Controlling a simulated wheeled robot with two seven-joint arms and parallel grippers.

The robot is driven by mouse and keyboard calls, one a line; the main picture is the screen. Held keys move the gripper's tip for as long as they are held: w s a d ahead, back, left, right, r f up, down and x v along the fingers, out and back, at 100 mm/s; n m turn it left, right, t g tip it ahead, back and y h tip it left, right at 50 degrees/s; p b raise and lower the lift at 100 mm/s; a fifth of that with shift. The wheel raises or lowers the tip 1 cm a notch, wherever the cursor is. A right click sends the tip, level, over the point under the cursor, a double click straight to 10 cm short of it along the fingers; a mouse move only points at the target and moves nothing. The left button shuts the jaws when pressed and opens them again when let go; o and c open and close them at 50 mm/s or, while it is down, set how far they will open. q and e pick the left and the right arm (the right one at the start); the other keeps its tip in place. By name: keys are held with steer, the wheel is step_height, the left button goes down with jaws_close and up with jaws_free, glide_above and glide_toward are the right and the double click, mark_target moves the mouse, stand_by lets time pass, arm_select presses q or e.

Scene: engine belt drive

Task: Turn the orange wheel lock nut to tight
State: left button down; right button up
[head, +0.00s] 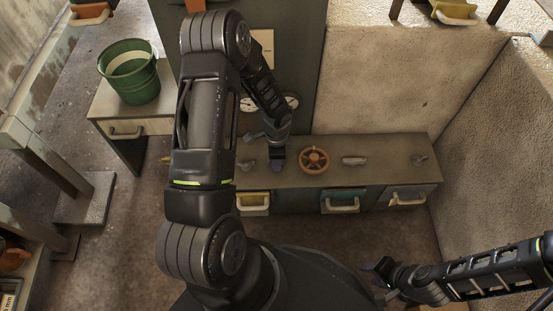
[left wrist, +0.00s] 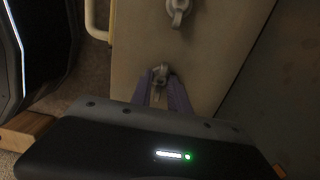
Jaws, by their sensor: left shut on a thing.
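The orange wheel (head: 314,160) stands on the low bench, right of my left gripper (head: 277,164). In the left wrist view, the purple fingers of my left gripper (left wrist: 160,95) are shut on a small grey fitting (left wrist: 160,74) on the bench top. That fitting is hidden behind the gripper in the head view. It is beside the wheel, but I cannot tell for certain whether it is the lock nut, nor how far it is turned. My right gripper (head: 384,270) is low at the right, away from the bench; its opening is unclear.
Another grey fitting (head: 247,163) is left of my left gripper; it also shows in the left wrist view (left wrist: 177,12). A pale handle (head: 353,160) and a grey lever (head: 420,160) are right of the wheel. Drawers with handles line the bench front. A green bucket (head: 130,72) stands left.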

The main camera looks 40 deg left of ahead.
stand_by(0.4)
arm_select(q)
steer(key=c, duration=1.3)
jaws_free()
steer(key=shift+o, duration=0.2)
steer(key=shift+r, duration=0.1)
step_height(320, 180, up, 8)
steer(key=p, duration=0.2)
steer(key=shift+f+p, duration=0.2)
steer(key=shift+p, duration=0.2)
